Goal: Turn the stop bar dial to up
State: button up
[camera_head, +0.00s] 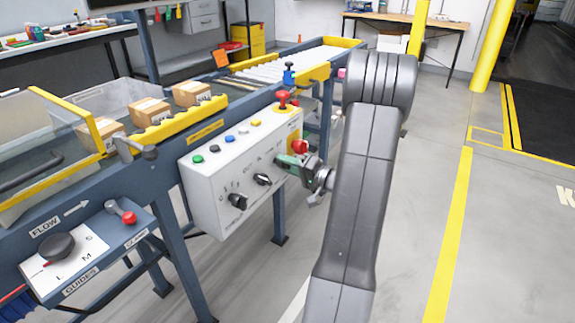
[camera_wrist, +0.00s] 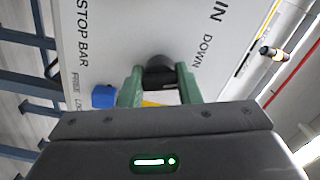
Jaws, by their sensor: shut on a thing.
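The stop bar dial (camera_wrist: 160,72) is a dark round knob on the white control box (camera_head: 225,180). In the wrist view it sits between the two green fingers of my gripper (camera_wrist: 158,88), which are shut on it. The words STOP BAR and DOWN show on the panel beside it. I cannot tell which way the dial points. In the head view my gripper (camera_head: 288,163) reaches the right part of the box's front face from the right, and it hides the dial there.
Two other black dials, a left one (camera_head: 237,201) and a middle one (camera_head: 262,179), sit on the same face. A red button (camera_head: 299,147) is close above my gripper. A red emergency stop (camera_head: 282,98) tops the box. The conveyor (camera_head: 185,107) carries cartons behind; open floor lies right.

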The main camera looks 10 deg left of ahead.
jog(key=m+p, duration=0.1)
jog(key=m, duration=0.4)
jog(key=shift+m+p, duration=0.95)
jog(key=shift+m, duration=1.45)
jog(key=shift+f, duration=0.1)
jog(key=o, duration=1)
jog(key=p+v, duration=0.2)
jog(key=v, duration=1.2)
jog(key=shift+a, duration=0.15)
